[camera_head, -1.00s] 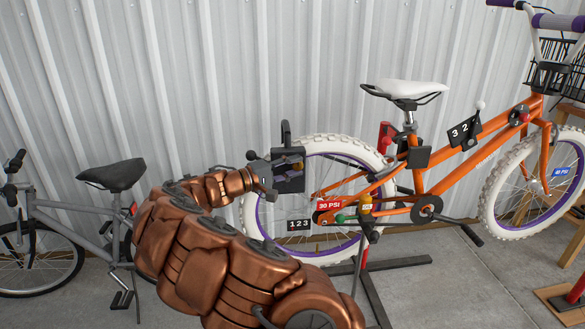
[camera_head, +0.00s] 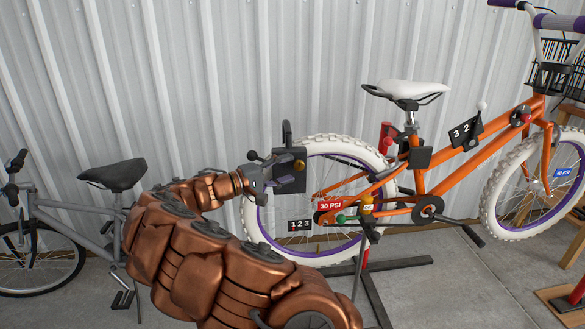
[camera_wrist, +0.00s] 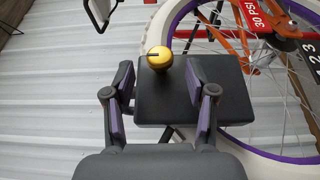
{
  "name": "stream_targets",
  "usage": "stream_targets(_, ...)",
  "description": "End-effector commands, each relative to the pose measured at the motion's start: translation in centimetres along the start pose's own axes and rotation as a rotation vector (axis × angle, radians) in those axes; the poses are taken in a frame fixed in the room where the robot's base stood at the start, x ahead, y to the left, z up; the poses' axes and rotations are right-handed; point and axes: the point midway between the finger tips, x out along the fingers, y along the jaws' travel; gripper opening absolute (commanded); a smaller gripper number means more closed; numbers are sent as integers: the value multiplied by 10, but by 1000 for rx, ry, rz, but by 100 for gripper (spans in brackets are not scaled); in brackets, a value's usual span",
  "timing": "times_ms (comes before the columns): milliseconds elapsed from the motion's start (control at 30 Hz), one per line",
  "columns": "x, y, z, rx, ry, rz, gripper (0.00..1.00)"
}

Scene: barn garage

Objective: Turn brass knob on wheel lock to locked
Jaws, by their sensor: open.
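The wheel lock is a dark box (camera_head: 290,157) with a black shackle on top, set at the rear wheel of the orange bike. My gripper (camera_head: 290,175) is in front of the lock box. In the wrist view my gripper (camera_wrist: 162,80) is open, its fingers spread either side of the knob's line, with the knob at or just past the fingertips. No contact shows.
The orange bike (camera_head: 445,180) stands on a dark work stand (camera_head: 390,262), with a white-tyred rear wheel (camera_head: 250,215). A "123" tag (camera_head: 299,225) and "30 PSI" label (camera_head: 331,205) are near the wheel. A grey bike (camera_head: 75,225) stands at left before the corrugated wall (camera_head: 200,70).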

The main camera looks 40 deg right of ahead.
Motion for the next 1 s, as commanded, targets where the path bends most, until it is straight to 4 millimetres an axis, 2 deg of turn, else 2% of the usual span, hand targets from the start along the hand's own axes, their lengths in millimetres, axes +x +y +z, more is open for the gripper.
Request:
stream_targets(100,-26,-1,-2,2,7,-2,56)
stream_targets(300,-62,-1,-2,0,6,-2,56)
stream_targets(500,-85,0,0,0,2,-1,56)
stream_targets(700,-92,0,0,1,2,-1,56)
stream_targets(1000,-92,0,0,1,1,-1,56)
